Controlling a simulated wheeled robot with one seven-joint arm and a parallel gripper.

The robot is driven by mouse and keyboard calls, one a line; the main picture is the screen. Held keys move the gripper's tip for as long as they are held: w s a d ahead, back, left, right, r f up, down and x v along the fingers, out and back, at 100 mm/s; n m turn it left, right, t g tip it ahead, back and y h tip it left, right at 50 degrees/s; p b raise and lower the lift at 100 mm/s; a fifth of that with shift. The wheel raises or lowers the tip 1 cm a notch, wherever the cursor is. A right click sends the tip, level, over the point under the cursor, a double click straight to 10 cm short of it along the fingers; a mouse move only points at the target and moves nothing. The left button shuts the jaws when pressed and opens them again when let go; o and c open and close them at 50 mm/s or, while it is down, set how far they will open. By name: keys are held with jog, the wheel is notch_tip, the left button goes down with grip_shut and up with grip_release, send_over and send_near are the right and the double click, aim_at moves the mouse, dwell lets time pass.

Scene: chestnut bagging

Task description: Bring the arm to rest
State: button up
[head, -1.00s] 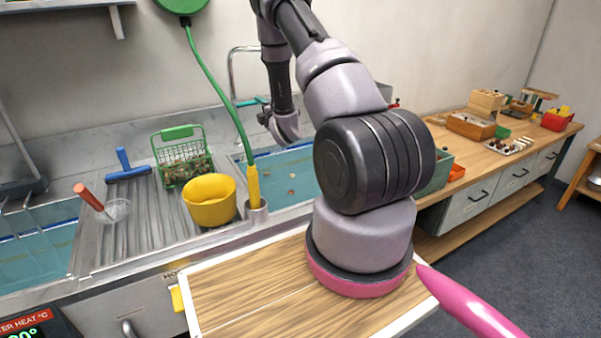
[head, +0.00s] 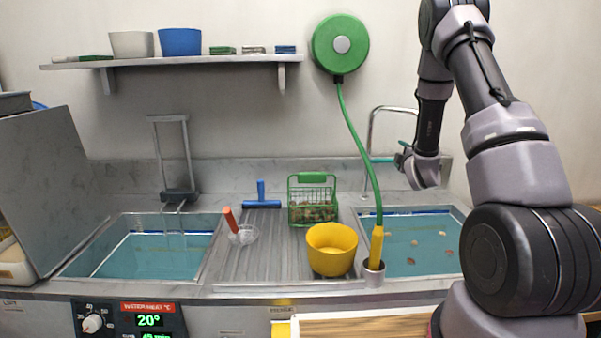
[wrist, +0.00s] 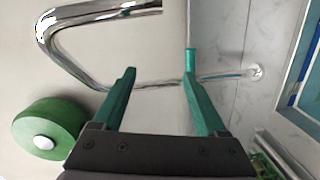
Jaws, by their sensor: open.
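My gripper (wrist: 155,80) shows in the wrist view with its two teal fingers apart and nothing between them. In the head view my gripper (head: 400,158) is small and partly hidden by my own arm, near the faucet (head: 371,135) over the right sink. The faucet's chrome spout (wrist: 95,12) also shows in the wrist view beyond the fingers. I cannot tell whether the fingers touch the faucet. My arm rises at the right of the head view and bends down toward the sink.
The right sink (head: 462,215) holds water with several brown chestnuts in it. A green hose reel (head: 340,44) hangs on the wall. A yellow bowl (head: 332,248) and a green basket (head: 312,200) stand on the drainboard. The left sink (head: 75,262) holds water.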

jog(key=s+a+r+m+g, duration=0.2)
jog(key=s+r+m+g, duration=0.1)
jog(key=s+r+m, duration=0.5)
jog(key=s+a+r+m+g, duration=0.2)
jog(key=s+a+r+m, duration=0.3)
jog(key=r, duration=0.6)
jog(key=s+a+r+m+g+y, duration=0.1)
jog(key=s+a+m, duration=0.1)
jog(key=s, duration=0.7)
jog(key=s+a+r+m+g+y, duration=0.1)
jog(key=s+a+m+g, duration=0.1)
jog(key=s, duration=0.8)
jog(key=s+a+r+m+g+y, duration=0.1)
jog(key=s+a+g, duration=0.1)
jog(key=s, duration=0.8)
jog(key=shift+a+r+m, duration=0.25)
jog(key=shift+a+m, duration=0.15)
jog(key=shift+a, duration=0.1)
jog(key=shift+w+y, duration=0.1)
jog(key=shift+y, duration=0.2)
